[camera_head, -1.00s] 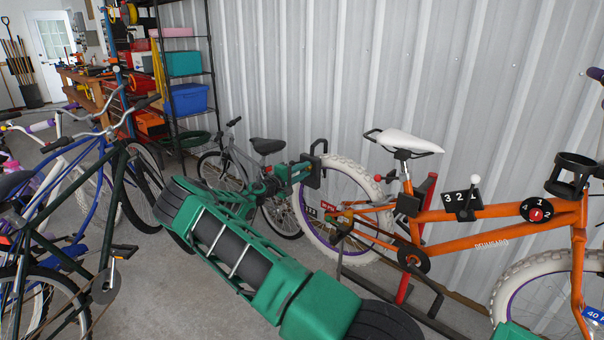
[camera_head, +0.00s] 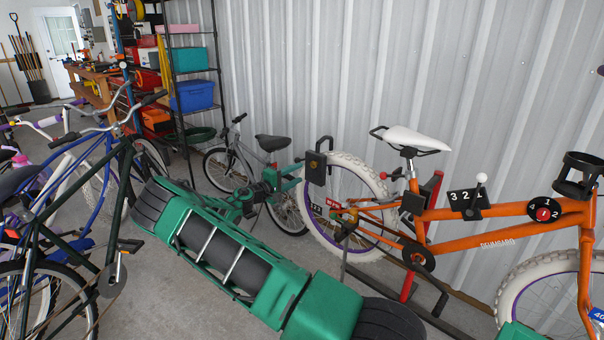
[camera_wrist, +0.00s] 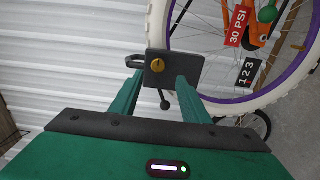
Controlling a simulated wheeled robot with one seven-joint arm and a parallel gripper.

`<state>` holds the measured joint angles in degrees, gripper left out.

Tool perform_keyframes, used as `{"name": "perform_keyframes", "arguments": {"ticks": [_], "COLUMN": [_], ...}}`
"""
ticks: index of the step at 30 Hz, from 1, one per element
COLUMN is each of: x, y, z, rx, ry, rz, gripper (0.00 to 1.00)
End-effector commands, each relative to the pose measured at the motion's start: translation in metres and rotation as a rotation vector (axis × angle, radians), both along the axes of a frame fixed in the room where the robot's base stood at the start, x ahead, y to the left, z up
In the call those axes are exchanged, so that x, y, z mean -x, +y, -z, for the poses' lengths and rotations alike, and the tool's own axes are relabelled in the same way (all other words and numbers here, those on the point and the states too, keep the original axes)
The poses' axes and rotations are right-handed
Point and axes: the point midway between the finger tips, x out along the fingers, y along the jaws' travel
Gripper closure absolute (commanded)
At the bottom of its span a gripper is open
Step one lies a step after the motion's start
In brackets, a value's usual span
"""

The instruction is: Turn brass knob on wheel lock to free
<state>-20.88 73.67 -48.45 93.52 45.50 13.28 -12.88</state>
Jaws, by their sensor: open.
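The wheel lock (camera_head: 316,170) is a dark box with a black shackle at the white rear tire of the orange bike. In the wrist view its dark plate (camera_wrist: 186,66) faces me, with the round brass knob (camera_wrist: 158,66) on it. A small black lever with a ball end (camera_wrist: 165,104) hangs below the knob. My gripper (camera_wrist: 160,80) is open, with one green finger on each side below the knob and nothing between them. In the head view my gripper (camera_head: 292,171) is just left of the lock. I cannot tell whether the fingertips touch the plate.
The orange bike (camera_head: 480,218) carries a number plate, a dial and a white-ball lever. A red post (camera_head: 424,225) stands behind it. A grey bike (camera_head: 240,170) is behind my arm, and more bikes (camera_head: 75,215) crowd the left. A metal wall (camera_head: 300,60) is close behind.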

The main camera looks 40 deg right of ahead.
Motion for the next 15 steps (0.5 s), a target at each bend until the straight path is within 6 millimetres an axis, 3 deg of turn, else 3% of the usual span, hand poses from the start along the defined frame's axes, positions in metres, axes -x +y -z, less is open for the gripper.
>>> {"name": "perform_keyframes", "arguments": {"ticks": [6, 15], "x": [0.001, 0.002], "y": [0.024, 0.028], "z": [0.0, 0.0], "rx": [-0.001, 0.0], "ry": [-0.001, -0.001], "rz": [-0.001, 0.0], "gripper": [0.58, 0.58]}}
